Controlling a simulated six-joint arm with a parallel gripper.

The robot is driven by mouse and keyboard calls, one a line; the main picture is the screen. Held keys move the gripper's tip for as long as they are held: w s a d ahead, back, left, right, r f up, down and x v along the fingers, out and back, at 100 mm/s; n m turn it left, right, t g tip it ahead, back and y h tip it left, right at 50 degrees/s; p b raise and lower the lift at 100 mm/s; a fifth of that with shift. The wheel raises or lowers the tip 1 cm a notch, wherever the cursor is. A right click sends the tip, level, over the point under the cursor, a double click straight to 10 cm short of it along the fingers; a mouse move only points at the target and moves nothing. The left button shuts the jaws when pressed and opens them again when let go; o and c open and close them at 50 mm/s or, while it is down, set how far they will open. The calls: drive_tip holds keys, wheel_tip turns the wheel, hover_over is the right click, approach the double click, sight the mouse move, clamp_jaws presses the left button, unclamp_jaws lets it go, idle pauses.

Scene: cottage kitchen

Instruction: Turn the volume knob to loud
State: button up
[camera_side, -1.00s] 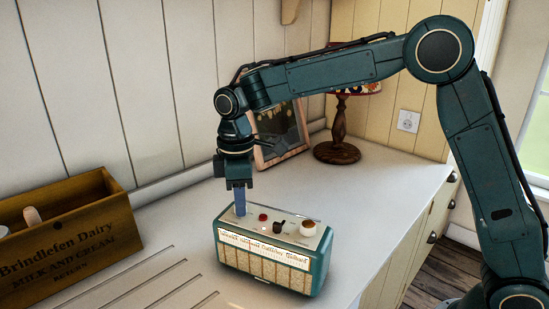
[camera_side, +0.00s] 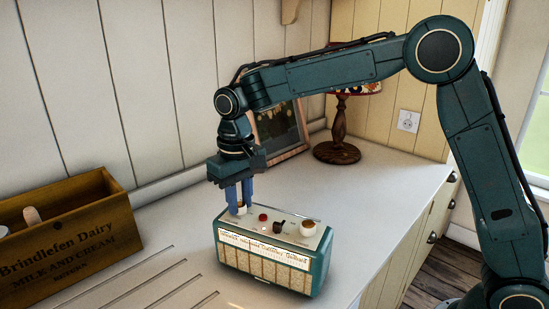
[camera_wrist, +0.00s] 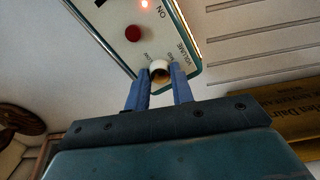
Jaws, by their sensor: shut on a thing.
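A teal and cream radio (camera_side: 270,260) stands on the counter, with its controls on top. In the side view the fingers mostly hide the knob. I cannot tell which way its pointer faces.
A red button (camera_side: 263,217), a dark switch (camera_side: 280,227) and another cream knob (camera_side: 307,228) share the radio's top. A wooden dairy crate (camera_side: 70,235) stands at left. A picture frame (camera_side: 280,130) and lamp (camera_side: 338,140) stand behind. The counter (camera_side: 390,190) right of the radio is clear.

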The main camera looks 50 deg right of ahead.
sight(241, 204)
drive_tip(key=m, duration=0.4)
drive_tip(key=shift+m, duration=0.3)
drive_tip(key=m, duration=0.4)
drive_tip(key=shift+m, duration=0.3)
drive_tip(key=o, duration=1)
drive_tip(key=shift+r, duration=0.1)
wheel_tip(241, 204, up, 14)
drive_tip(key=shift+f, duration=0.2)
idle(0.4)
